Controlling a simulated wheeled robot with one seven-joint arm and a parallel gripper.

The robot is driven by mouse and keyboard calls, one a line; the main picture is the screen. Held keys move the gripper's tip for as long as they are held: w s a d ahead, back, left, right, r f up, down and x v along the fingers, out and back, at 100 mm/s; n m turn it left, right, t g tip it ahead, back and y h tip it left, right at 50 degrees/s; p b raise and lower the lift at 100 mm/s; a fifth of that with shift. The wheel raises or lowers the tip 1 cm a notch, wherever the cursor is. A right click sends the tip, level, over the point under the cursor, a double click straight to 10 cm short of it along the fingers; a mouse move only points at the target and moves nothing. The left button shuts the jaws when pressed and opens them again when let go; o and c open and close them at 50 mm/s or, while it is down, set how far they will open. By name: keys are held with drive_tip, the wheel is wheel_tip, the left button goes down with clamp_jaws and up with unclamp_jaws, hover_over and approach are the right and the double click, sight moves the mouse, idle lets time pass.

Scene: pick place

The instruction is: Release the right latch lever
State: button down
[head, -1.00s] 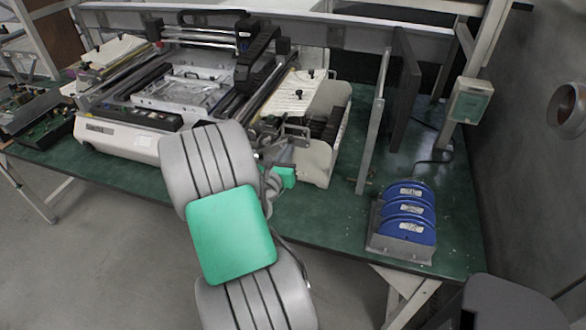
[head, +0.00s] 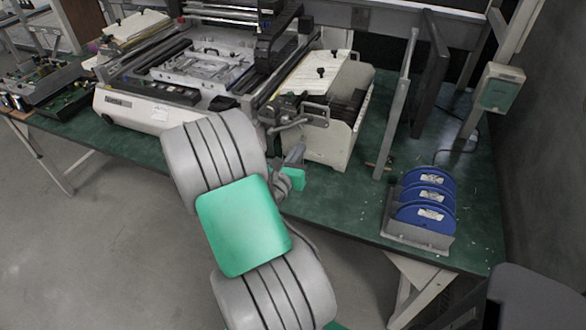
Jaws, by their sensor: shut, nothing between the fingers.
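A metal lever with a bent handle (head: 290,122) sits at the front right corner of the white benchtop machine (head: 135,112), beside a rack of dark slots. I take it for the right latch lever; its exact position is too small to tell. My gripper (head: 295,155) is just below and in front of it, small and grey next to a green part of my wrist. It is shut and empty, partly hidden behind my forearm. Contact between fingers and lever cannot be told. My arm covers part of the machine's front edge.
The green bench (head: 335,205) has free room right of my wrist. A holder with several blue reels (head: 425,195) stands at its right front. A metal post (head: 397,105) and dark panel (head: 430,75) rise behind. Circuit boards in a dark tray (head: 60,95) lie left.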

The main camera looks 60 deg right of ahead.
drive_tip(key=s+a, duration=0.1)
drive_tip(key=a, duration=0.5)
drive_tip(key=shift+r, duration=0.2)
